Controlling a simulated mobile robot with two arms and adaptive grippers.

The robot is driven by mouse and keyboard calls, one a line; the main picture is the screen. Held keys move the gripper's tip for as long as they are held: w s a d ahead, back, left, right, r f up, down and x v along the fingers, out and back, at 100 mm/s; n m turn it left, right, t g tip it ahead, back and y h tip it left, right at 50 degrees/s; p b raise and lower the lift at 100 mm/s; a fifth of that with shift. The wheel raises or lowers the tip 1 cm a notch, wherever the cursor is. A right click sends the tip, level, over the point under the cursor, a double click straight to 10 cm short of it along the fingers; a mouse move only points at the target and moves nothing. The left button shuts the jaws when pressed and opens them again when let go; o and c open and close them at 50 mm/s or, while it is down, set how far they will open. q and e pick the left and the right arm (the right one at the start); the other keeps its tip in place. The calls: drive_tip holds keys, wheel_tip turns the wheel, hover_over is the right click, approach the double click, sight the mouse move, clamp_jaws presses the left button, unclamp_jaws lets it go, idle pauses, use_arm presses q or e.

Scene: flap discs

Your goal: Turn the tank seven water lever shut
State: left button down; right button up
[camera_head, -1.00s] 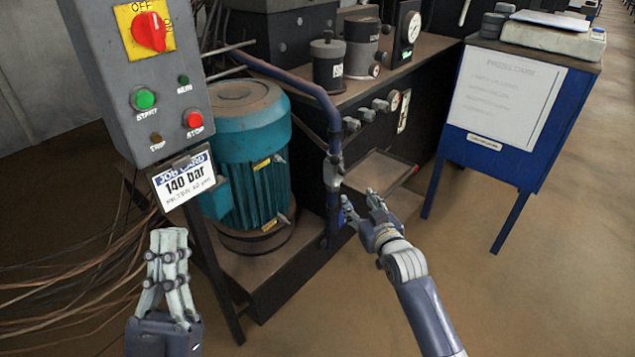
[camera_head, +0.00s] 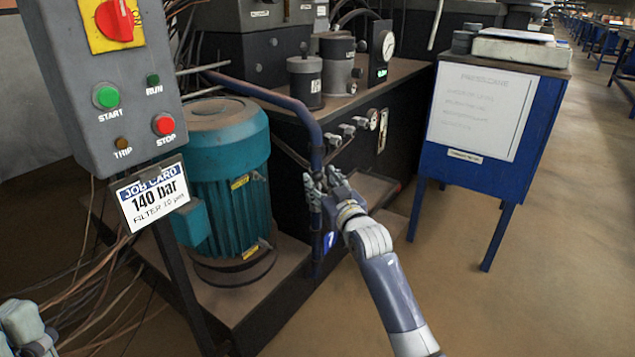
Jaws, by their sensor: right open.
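A blue water pipe (camera_head: 314,130) bends down beside the teal motor. A small blue tag (camera_head: 330,242) with a white numeral, too small to read surely, hangs low on it. My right gripper (camera_head: 320,180) is open, with its fingers at the pipe's upright stretch, where the grey valve sits. The fingers cover the valve and its lever, so I cannot tell the lever's angle or whether they touch it. My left gripper (camera_head: 24,325) is cut off at the lower left corner, away from the pipe, and its opening cannot be judged.
A grey control box (camera_head: 105,90) with a job card (camera_head: 153,195) stands at the left. The teal motor (camera_head: 228,170) sits on a dark base left of the pipe. A blue cabinet (camera_head: 480,170) stands at the right. The floor in the right foreground is clear.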

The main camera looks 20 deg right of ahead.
sight(320, 179)
drive_tip(key=shift+w+a+b, duration=0.15)
drive_tip(key=shift+w+b, duration=0.35)
drive_tip(key=shift+w, duration=1.25)
drive_tip(key=shift+c, duration=0.2)
clamp_jaws()
